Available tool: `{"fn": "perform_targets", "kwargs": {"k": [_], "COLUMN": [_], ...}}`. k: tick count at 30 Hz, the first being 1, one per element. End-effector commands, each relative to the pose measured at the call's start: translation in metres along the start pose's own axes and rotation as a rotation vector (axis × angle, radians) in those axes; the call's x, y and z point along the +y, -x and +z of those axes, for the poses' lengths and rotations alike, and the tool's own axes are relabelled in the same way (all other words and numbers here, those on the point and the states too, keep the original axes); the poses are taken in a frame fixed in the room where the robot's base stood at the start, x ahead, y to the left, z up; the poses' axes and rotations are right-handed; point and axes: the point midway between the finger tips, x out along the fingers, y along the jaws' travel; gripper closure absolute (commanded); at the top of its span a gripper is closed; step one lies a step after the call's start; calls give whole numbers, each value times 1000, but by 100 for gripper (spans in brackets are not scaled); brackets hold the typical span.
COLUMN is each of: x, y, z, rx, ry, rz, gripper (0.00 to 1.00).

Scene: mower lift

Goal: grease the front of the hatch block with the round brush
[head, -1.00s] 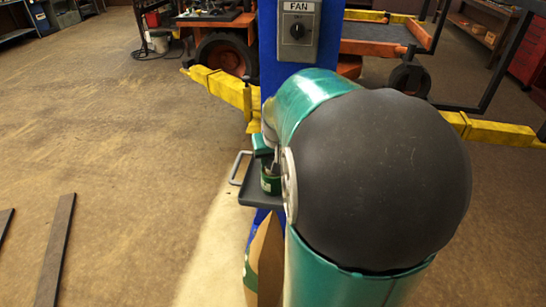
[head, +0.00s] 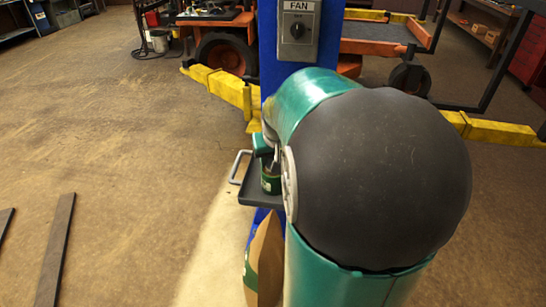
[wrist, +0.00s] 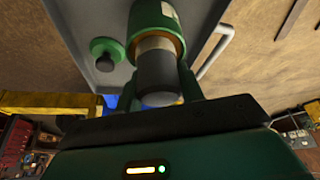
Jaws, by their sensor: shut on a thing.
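A dark cylindrical handle (wrist: 158,78) with a paler band, seemingly the round brush, stands end-on towards the camera in the wrist view. It comes out of a green tin (wrist: 167,12) with a white label. The tin also shows on a small tray in the head view (head: 270,184). My gripper (wrist: 160,98) is shut on the handle, its fingers partly hidden behind it and the dark palm edge. The bristles are hidden. In the head view my own arm hides most of the gripper. I cannot make out the hatch block.
The dark tray (head: 261,196) has a grey side handle (head: 236,167) and is beside a blue post (head: 267,60) with a FAN switch (head: 297,30). A green knobbed piece (wrist: 105,54) sits on the tray. Yellow lift arms (head: 222,84) reach out. Floor at left is mostly clear.

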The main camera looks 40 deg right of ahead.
Motion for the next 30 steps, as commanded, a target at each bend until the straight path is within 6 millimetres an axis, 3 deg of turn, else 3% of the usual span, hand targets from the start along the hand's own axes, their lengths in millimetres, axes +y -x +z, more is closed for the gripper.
{"fn": "perform_targets", "kwargs": {"k": [30], "x": [0], "y": [63], "z": [-26], "rx": [-1], "ry": [0], "rz": [0], "gripper": [80]}}
